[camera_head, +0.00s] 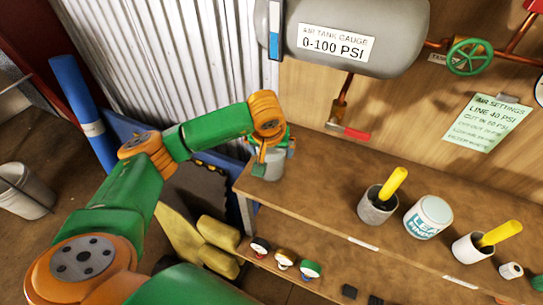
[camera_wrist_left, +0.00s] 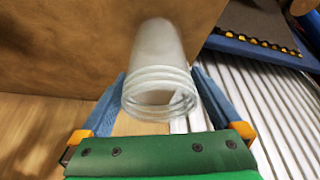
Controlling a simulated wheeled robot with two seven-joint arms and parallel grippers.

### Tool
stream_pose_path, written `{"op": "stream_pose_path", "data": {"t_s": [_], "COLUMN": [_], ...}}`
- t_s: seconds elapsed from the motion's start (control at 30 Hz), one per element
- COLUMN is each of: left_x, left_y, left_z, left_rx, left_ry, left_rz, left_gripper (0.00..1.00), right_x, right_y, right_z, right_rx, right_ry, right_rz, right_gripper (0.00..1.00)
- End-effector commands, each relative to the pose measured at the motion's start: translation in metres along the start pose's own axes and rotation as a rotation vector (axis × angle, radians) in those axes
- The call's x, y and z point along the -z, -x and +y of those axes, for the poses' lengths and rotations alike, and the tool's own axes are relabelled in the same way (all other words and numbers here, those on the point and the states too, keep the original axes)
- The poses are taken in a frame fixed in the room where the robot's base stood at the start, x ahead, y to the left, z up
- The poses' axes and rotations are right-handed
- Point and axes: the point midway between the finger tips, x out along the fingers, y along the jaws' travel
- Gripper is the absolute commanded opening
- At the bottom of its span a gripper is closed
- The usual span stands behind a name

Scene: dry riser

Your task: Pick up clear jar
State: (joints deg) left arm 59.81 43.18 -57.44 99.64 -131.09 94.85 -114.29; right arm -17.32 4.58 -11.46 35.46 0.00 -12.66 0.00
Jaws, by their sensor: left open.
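The clear jar (camera_wrist_left: 160,60) is a see-through cylinder with a ridged, threaded open rim. In the left wrist view it stands between the two blue fingers of my left gripper (camera_wrist_left: 159,76), rim toward the camera. The fingers are open, one on each side; whether they touch the jar is unclear. In the head view my left gripper (camera_head: 266,150) is over the jar (camera_head: 270,168) at the left end of the wooden bench, and hides part of it. My right gripper is not in view.
On the bench top (camera_head: 320,175) stand a grey cup (camera_head: 374,209) with a yellow handle, a white labelled tub (camera_head: 427,217) and a white cup (camera_head: 469,248). A grey tank (camera_head: 355,40) and a red-handled valve (camera_head: 350,131) are above.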

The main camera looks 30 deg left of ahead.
Motion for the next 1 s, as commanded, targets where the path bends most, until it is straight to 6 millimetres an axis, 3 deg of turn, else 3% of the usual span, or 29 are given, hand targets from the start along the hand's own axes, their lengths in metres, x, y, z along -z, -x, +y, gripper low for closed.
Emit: {"op": "stream_pose_path", "data": {"t_s": [0.13,0.17,0.43,0.77,0.87,1.0], "left_x": [0.000,0.000,0.000,0.003,0.011,0.000], "left_y": [-0.001,-0.001,0.000,0.007,0.025,0.066], "left_z": [0.000,0.000,0.001,0.001,0.001,0.009], "left_rx": [-0.001,-0.001,-0.002,-0.003,-0.004,-0.009], "left_ry": [0.000,0.000,0.000,0.001,0.001,-0.005], "left_rz": [0.000,0.000,0.000,0.001,0.005,0.008], "left_gripper": [1.00,0.95,0.23,0.23,0.23,0.23], "right_x": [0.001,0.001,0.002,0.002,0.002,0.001], "right_y": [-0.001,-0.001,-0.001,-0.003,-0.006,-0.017], "right_z": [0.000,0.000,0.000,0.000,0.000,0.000], "right_rx": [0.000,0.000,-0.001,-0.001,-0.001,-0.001], "right_ry": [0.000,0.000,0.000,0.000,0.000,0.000], "right_rz": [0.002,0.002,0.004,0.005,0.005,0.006], "right_gripper": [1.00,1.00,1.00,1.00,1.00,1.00]}}
